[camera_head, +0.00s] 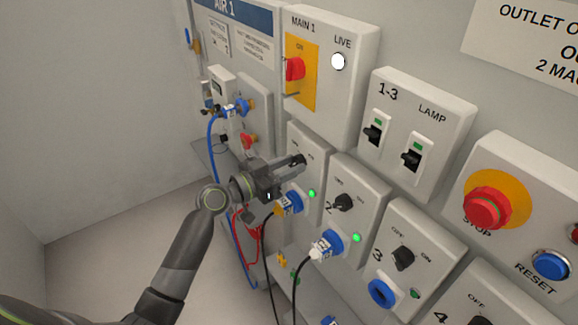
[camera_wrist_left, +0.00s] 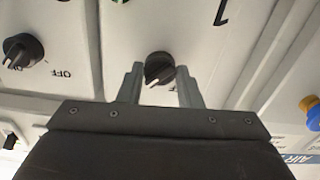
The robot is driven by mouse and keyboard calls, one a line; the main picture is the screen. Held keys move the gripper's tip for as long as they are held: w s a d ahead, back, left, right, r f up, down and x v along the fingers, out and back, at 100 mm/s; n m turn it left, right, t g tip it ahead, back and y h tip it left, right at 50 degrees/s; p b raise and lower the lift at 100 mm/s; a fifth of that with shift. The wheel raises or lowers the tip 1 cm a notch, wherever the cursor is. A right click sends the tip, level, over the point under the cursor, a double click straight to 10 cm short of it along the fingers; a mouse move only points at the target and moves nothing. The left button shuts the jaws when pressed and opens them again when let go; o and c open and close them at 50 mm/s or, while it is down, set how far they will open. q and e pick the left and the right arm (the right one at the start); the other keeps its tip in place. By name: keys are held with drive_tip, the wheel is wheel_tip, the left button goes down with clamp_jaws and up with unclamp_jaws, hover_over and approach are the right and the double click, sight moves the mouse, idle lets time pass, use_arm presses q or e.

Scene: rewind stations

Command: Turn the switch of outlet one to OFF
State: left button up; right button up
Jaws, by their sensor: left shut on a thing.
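The outlet one switch is a round black knob (camera_wrist_left: 158,66) on a grey box marked 1. In the left wrist view it sits between the two fingers of my left gripper (camera_wrist_left: 160,85), which is shut on it. Its white pointer line points down and slightly left there, and part of the OFF label shows beside a finger. In the head view my left gripper (camera_head: 291,163) reaches the outlet one box (camera_head: 318,157) and covers most of the knob. A green lamp (camera_head: 312,193) on that box is lit. My right gripper is not in view.
The outlet two knob (camera_head: 344,202) and outlet three knob (camera_head: 403,257) are to the right. Blue plugs with cables sit in outlets one (camera_head: 292,203) and two (camera_head: 328,243).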

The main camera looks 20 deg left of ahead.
use_arm(q)
drive_tip(key=n, duration=0.7)
drive_tip(key=shift+n, duration=0.4)
drive_tip(key=n+p, duration=0.2)
drive_tip(key=n, duration=0.3)
drive_tip(key=shift+n+p, duration=0.75)
drive_tip(key=shift+n, duration=1.35)
drive_tip(key=o, duration=1)
